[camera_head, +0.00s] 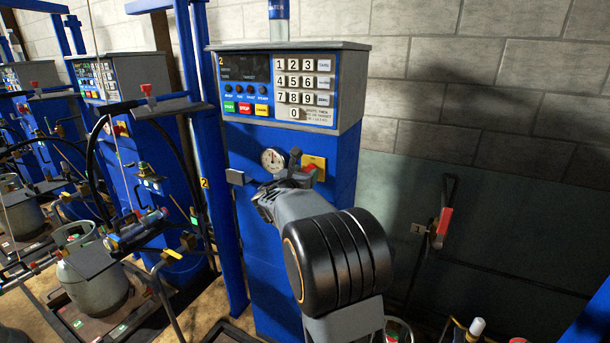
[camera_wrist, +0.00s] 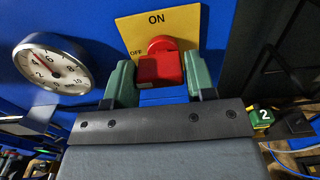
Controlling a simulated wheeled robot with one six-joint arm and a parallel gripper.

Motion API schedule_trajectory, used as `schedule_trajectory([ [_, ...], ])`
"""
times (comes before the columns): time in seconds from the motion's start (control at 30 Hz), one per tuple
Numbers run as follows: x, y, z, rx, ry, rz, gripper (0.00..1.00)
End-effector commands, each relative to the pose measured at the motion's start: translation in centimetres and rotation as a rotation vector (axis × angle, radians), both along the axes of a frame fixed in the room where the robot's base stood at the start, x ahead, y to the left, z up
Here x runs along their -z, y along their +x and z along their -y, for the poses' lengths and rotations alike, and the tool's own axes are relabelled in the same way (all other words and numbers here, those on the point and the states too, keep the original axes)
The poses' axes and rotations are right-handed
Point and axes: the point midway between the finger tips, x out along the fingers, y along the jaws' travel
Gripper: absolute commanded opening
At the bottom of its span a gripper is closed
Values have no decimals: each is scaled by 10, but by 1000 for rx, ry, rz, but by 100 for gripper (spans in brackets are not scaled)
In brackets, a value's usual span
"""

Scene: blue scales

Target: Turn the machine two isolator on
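The machine two isolator is a red rotary handle (camera_wrist: 160,70) on a yellow plate (camera_wrist: 178,22). The plate reads ON at the top and OFF at the left. In the head view the yellow plate (camera_head: 318,163) sits on the blue column below the keypad, partly hidden by my arm. My gripper (camera_wrist: 160,75) has its two green fingers on either side of the red handle. The handle's exact angle against the labels is hard to tell.
A round dial gauge (camera_wrist: 52,68) is just left of the plate; it also shows in the head view (camera_head: 272,160). The machine two keypad panel (camera_head: 280,90) is above. Other blue scales with gas cylinders (camera_head: 95,285) stand at left. A grey wall is at right.

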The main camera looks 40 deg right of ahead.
Motion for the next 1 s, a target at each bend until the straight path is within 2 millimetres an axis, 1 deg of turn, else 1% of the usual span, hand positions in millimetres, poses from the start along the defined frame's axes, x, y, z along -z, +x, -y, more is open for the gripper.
schedule_trajectory([
  [0.03, 0, 0, 0, 0, 0, 0, 45],
  [0.2, 0, 0, 0, 0, 0, 0, 29],
  [0.3, 0, 0, 0, -1, 0, 0, 21],
  [0.47, 1, 0, 0, -1, 6, 11, 21],
  [0.67, 4, 0, -1, -2, 41, 80, 21],
  [1.0, 6, 0, 0, -2, 179, 341, 21],
])
